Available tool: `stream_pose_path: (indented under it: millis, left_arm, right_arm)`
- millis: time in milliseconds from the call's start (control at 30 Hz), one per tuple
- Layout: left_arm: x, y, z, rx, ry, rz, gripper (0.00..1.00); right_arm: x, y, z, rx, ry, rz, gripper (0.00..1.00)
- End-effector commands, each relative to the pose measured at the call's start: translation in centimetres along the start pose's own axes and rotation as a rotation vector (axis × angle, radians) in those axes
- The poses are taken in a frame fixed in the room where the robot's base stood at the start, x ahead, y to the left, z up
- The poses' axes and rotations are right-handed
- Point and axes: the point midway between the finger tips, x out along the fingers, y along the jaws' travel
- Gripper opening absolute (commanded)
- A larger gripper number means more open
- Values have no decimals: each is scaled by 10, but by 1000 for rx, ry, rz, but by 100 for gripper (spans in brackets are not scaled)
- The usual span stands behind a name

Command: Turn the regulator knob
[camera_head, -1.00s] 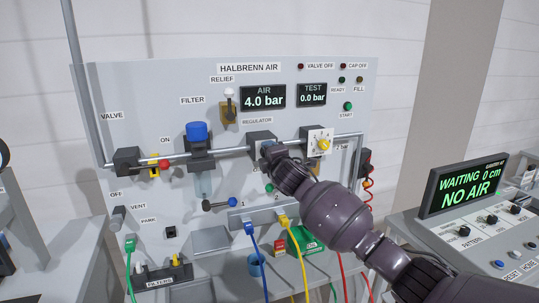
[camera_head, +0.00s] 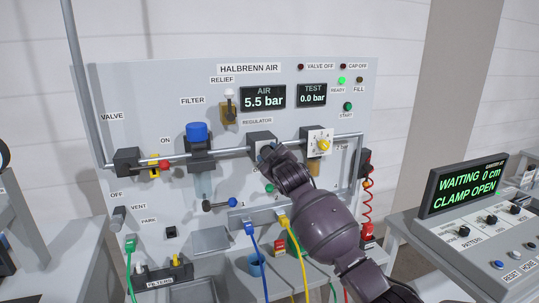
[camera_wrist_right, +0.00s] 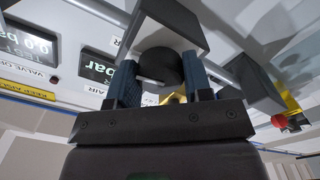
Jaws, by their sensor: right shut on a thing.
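The regulator (camera_head: 261,138) is a grey block on the pipe, below the REGULATOR label on the panel. My right gripper (camera_head: 270,154) reaches its front from the lower right and hides the knob in the head view. In the right wrist view, the dark round regulator knob (camera_wrist_right: 160,67) sits between the two blue-grey fingers of my right gripper (camera_wrist_right: 157,80), which are shut on it. The AIR display (camera_head: 263,96) reads 5.5 bar. My left gripper is not in view.
A dial with a yellow knob (camera_head: 323,145) is close to the right of the regulator. The blue-capped filter (camera_head: 197,132) and a red valve handle (camera_head: 165,163) are to the left. Coloured hoses hang below. A console screen (camera_head: 467,186) reads WAITING 0 cm, CLAMP OPEN.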

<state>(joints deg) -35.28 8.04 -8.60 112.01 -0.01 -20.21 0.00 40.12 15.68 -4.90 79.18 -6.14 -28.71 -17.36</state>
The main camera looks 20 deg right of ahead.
Motion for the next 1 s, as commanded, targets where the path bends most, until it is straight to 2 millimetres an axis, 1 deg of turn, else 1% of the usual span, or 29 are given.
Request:
stream_pose_path:
  millis: [200, 500, 700, 1000]
  left_arm:
    - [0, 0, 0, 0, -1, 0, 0]
    - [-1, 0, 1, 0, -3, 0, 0]
    - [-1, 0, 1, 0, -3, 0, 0]
    - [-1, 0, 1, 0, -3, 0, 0]
  right_arm:
    - [0, -2, 0, 181, -1, -2, 22]
    - [0, -2, 0, 342, -1, -2, 22]
    - [0, -1, 0, 391, -1, -1, 22]
    - [0, -1, 0, 405, -1, -1, 22]
